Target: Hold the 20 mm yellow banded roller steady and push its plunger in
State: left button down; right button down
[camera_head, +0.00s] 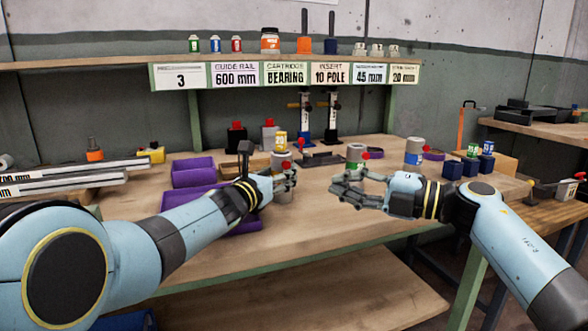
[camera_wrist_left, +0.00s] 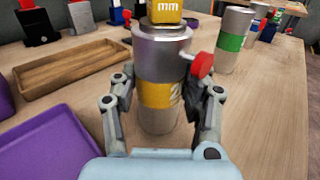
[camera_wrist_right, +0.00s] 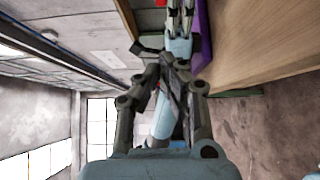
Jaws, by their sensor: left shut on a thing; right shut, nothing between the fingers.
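The yellow banded roller (camera_wrist_left: 158,94) stands upright between the fingers of my left gripper (camera_wrist_left: 160,118), which is shut on it. A yellow block marked "mm" (camera_wrist_left: 165,11) sits on its top. Its red-tipped plunger (camera_wrist_left: 203,65) sticks out at the right side in the left wrist view. In the head view the roller's grey body (camera_head: 282,157) is partly hidden by my left gripper (camera_head: 287,180). My right gripper (camera_head: 338,190) is shut and empty, to the right of the roller and apart from it. It also shows in the right wrist view (camera_wrist_right: 173,68).
A green banded roller (camera_head: 356,150) stands behind my right gripper and a blue banded roller (camera_head: 414,146) further right. Purple trays (camera_head: 192,172) lie left, partly behind my left arm. Small blue blocks (camera_head: 452,170) stand at right. The front bench top (camera_head: 300,225) is clear.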

aim_at(284, 163)
jog(key=w+d+x, duration=0.1)
jog(key=w+x, duration=0.1)
jog(key=x, duration=1)
jog(key=shift+w+d, duration=0.2)
pick_arm(q)
jog(key=shift+d, duration=0.1)
pick_arm(e)
jog(key=shift+w+a, duration=0.2)
jog(key=shift+w, duration=0.8)
pick_arm(q)
jog(key=shift+f, duration=0.1)
pick_arm(e)
jog(key=shift+r, duration=0.1)
